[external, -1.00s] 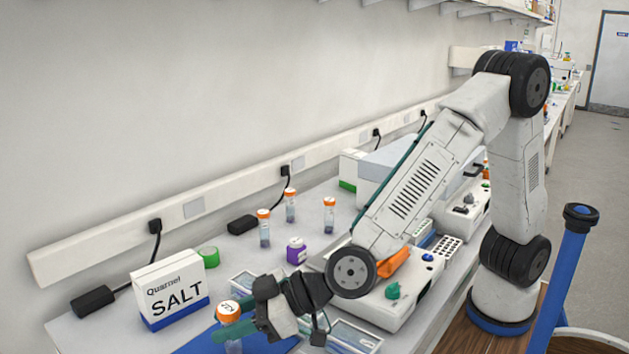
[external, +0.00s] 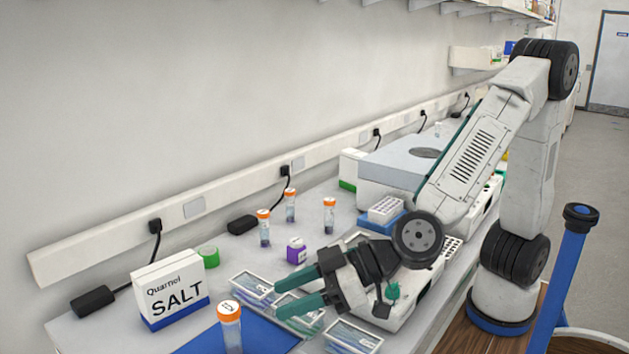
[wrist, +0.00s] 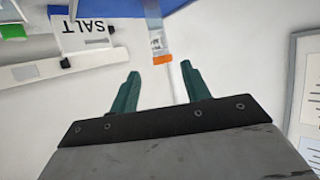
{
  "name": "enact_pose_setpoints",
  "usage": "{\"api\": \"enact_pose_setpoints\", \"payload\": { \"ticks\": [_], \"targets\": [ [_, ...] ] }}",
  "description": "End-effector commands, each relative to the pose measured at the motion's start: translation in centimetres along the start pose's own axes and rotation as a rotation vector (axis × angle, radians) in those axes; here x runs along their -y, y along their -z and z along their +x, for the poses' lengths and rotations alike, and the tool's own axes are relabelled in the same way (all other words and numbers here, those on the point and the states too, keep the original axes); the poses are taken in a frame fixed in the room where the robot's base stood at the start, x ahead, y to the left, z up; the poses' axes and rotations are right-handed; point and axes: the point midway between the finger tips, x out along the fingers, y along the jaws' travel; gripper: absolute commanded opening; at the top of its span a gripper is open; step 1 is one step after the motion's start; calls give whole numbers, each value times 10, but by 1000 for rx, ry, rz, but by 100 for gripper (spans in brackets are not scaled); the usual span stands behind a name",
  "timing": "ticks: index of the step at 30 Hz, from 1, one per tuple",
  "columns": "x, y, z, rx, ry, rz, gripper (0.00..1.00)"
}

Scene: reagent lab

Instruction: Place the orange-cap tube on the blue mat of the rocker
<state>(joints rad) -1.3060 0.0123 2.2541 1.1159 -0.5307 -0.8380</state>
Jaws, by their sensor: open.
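The orange-cap tube (external: 230,325) stands upright at the bottom of the external view, its lower end cut off by the frame edge. It appears to be on the blue mat (external: 262,333), though its foot is not shown. My gripper (external: 278,298) is open and empty, to the right of the tube and apart from it. In the wrist view the tube (wrist: 156,32) shows just beyond the gap between my open fingers (wrist: 160,70), its orange cap nearest to me. A strip of blue mat (wrist: 205,8) shows at the top there.
A salt box (external: 172,292) stands behind the mat at the left. Clear trays (external: 354,338) lie near my gripper.

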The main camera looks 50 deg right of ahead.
Motion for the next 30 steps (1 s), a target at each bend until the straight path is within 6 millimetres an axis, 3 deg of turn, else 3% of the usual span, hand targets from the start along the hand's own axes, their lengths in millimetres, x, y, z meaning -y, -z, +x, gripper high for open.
{"api": "enact_pose_setpoints", "payload": {
  "ticks": [5, 8, 13, 17, 23, 27, 30],
  "targets": [
    [-7, 3, -12, 2, 5, 8, 47],
    [-30, 9, -14, 16, 24, 35, 47],
    [-103, 16, -32, 90, 73, 106, 47],
    [-162, 5, -64, 192, 81, 156, 47],
    [-244, -39, -134, 405, 6, 245, 47],
    [-291, -83, -200, 586, -112, 339, 47],
    [-315, -117, -252, 720, -223, 424, 47]
  ]
}}
